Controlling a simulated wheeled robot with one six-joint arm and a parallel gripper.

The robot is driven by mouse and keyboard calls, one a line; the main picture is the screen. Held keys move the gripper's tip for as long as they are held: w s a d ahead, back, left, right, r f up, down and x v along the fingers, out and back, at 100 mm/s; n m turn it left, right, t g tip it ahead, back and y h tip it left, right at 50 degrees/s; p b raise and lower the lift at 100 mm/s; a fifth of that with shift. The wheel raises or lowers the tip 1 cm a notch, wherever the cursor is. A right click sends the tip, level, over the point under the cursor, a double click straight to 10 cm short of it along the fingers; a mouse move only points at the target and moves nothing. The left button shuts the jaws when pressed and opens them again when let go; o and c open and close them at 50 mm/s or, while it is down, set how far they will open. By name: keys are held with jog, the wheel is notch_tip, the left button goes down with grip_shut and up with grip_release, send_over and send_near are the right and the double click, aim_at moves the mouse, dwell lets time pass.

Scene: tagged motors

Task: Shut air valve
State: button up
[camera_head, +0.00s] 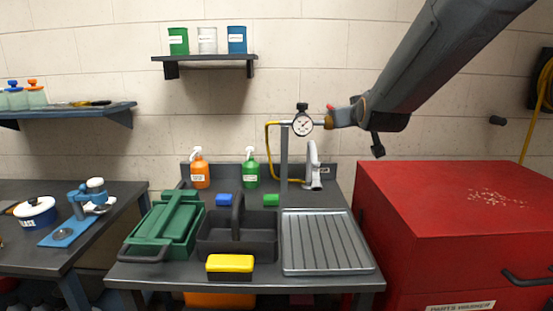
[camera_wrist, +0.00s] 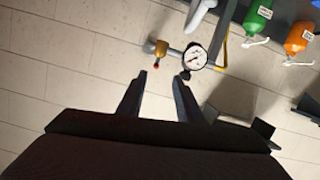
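A brass air valve (camera_head: 343,117) with a small red handle (camera_head: 330,107) is at the right end of a pipe, beside a round white pressure gauge (camera_head: 302,124). In the wrist view the brass valve (camera_wrist: 159,47) and its red tip (camera_wrist: 156,65) lie just beyond my fingertips, with the gauge (camera_wrist: 195,57) to the right. My gripper (camera_wrist: 161,80) is open and empty, its two fingers apart, touching nothing visible. In the head view my arm comes from the upper right and ends close to the valve, partly overlapping it.
Below is a bench with a grey drainer (camera_head: 328,242), a dark caddy (camera_head: 215,240), a green toolbox (camera_head: 165,225) and two bottles. A grey tap (camera_head: 313,165) stands under the pipe. A red cabinet (camera_head: 450,210) is on the right. The wall behind is pale block.

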jog(key=s+f+m+g+b, duration=0.2)
jog(key=s+f+g+b, duration=0.5)
jog(key=s+f, duration=2.8)
jog(key=f+g, duration=0.1)
jog(key=g, duration=0.7)
jog(key=shift+a+f, duration=0.15)
jog(key=shift+f, duration=0.05)
